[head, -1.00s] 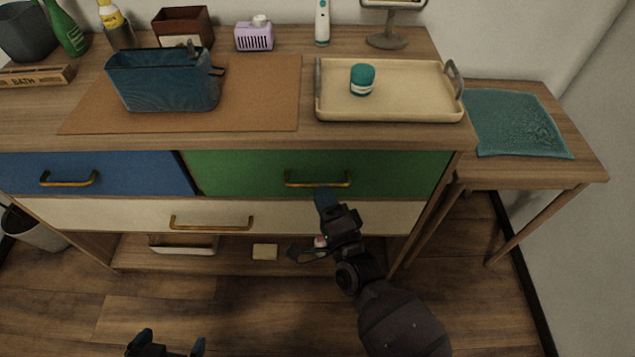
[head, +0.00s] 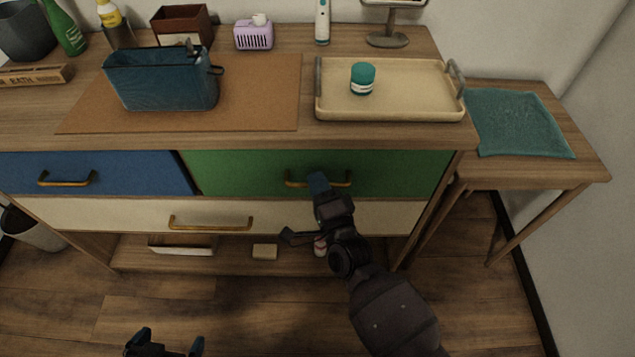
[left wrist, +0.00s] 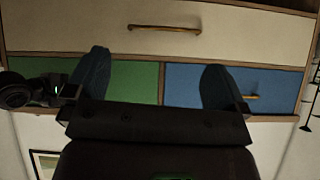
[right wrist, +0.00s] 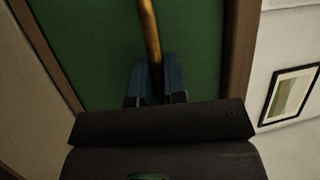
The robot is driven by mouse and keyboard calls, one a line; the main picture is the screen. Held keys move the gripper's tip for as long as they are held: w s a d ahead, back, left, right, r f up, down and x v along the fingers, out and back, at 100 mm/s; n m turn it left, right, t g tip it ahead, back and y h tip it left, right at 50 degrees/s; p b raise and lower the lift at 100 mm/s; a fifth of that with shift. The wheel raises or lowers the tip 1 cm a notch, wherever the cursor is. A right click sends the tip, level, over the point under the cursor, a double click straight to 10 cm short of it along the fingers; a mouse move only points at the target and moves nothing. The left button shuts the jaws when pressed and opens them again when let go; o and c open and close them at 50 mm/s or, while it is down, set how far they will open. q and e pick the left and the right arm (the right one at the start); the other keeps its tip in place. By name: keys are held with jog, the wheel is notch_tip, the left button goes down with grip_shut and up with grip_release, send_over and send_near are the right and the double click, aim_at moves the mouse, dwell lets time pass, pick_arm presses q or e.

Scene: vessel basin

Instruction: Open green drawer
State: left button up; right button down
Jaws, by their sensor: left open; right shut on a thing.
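The green drawer (head: 240,172) is at the upper right of the cabinet front and looks shut in the head view. Its brass handle (head: 296,184) is a horizontal bar. My right gripper (head: 318,182) is at the middle of this handle. In the right wrist view the blue fingers (right wrist: 155,82) are closed around the brass bar (right wrist: 149,30), with the green front (right wrist: 95,45) behind. My left gripper (head: 167,344) is open and empty, low at the front, apart from the cabinet. Its spread fingers (left wrist: 154,80) also show in the left wrist view.
A blue drawer (head: 120,173) is left of the green one, and a white drawer (head: 300,216) lies below. A tray (head: 410,98) with a teal jar and a blue basket (head: 160,82) stand on top. A side table (head: 540,172) is at the right.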

pick_arm(q)
jog(key=shift+s, duration=0.15)
pick_arm(e)
jog(key=shift+s, duration=0.1)
pick_arm(q)
jog(key=shift+d+r+t+p, duration=0.1)
jog(key=shift+r+t+p, duration=0.2)
jog(key=shift+r+p, duration=1.45)
pick_arm(e)
jog(key=s, duration=2.4)
pick_arm(q)
jog(key=shift+w, duration=0.25)
pick_arm(e)
jog(key=c, duration=1.5)
grip_release()
pick_arm(q)
jog(key=shift+w+r, duration=0.1)
jog(key=shift+w, duration=0.2)
pick_arm(e)
jog(key=shift+o, duration=0.2)
